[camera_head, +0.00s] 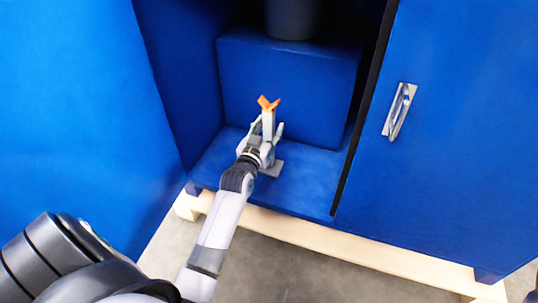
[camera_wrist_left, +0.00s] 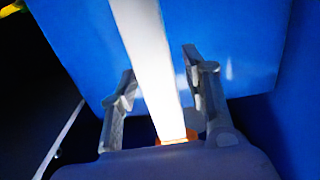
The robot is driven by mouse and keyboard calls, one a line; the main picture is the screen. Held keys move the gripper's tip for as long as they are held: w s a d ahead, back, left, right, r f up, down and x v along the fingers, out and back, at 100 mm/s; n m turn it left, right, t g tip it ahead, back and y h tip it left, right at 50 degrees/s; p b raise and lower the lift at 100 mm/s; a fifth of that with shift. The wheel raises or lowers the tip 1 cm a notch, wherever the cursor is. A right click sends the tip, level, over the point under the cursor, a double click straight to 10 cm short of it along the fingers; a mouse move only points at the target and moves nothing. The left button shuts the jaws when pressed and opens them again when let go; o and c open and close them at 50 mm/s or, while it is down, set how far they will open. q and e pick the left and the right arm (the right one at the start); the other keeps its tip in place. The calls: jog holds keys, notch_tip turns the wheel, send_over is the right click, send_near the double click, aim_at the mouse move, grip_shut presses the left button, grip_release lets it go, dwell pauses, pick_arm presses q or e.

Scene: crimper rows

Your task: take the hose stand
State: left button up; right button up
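The hose stand (camera_head: 267,125) is a white upright post with an orange forked top and a grey base plate. It stands on the floor of the blue cabinet. My left gripper (camera_head: 268,130) reaches in from the front, its fingers spread on either side of the post below the fork. In the left wrist view the white post (camera_wrist_left: 150,65) passes between the two fingers (camera_wrist_left: 162,95), with a gap visible beside it. A bit of orange shows low in that view, partly hidden by the gripper body. My right gripper is not in view.
A blue box-like block (camera_head: 290,85) stands behind the stand, with a dark cylinder (camera_head: 292,18) on top. The cabinet side walls flank the opening. A closed blue door (camera_head: 450,130) with a metal handle (camera_head: 399,111) is at the right. A pale wooden base (camera_head: 340,257) runs below.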

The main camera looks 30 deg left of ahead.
pick_arm(q)
grip_shut()
dwell(0.3)
dwell(0.5)
